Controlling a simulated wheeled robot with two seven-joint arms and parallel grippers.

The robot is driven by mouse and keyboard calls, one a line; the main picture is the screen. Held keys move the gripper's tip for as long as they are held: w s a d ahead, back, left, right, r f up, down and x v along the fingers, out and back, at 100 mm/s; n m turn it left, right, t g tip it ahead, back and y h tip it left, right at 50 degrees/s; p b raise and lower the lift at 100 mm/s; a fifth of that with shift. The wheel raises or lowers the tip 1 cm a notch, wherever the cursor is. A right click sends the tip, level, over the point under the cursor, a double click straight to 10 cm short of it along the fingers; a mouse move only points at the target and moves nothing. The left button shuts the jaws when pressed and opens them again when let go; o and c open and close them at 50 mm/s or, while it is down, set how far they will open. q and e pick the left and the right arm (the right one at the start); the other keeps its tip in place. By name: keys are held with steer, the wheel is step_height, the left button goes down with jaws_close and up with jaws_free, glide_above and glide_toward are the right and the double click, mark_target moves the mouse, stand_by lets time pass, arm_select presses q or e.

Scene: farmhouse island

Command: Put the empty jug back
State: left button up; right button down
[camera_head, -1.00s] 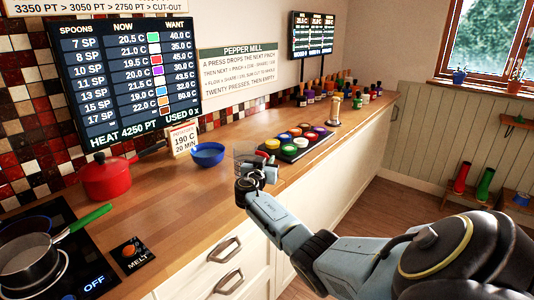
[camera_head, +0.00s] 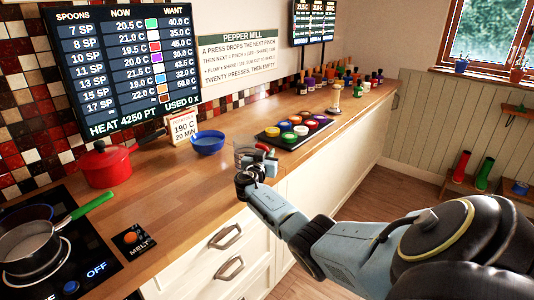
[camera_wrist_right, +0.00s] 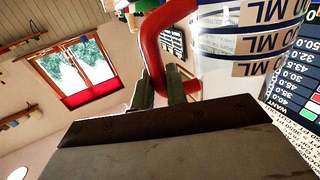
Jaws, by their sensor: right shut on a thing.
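The jug (camera_head: 243,151) is clear with a red handle, and it is over the counter near its front edge, right of the blue bowl. My left gripper is not in view.
A blue bowl (camera_head: 207,143) and a red pot (camera_head: 105,167) stand left of the jug. A black tray (camera_head: 268,138) of several coloured lids lies to its right, with a pepper mill (camera_head: 334,98) beyond. A hob (camera_head: 85,240) with pans is at lower left. Bare wood (camera_head: 175,190) lies between.

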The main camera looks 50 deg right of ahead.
steer(key=shift+s+a+f, duration=0.1)
steer(key=shift+f, duration=0.3)
steer(key=shift+s+a+f, duration=0.15)
steer(key=shift+f, duration=0.35)
steer(key=c, duration=0.8)
jaws_free()
steer(key=shift+a, duration=0.1)
steer(key=shift+o, duration=0.2)
steer(key=shift+a+f, duration=0.1)
steer(key=shift+s+a, duration=0.15)
steer(key=shift+a, duration=0.3)
steer(key=r+v, duration=0.1)
steer(key=v, duration=0.9)
steer(key=shift+r, duration=0.3)
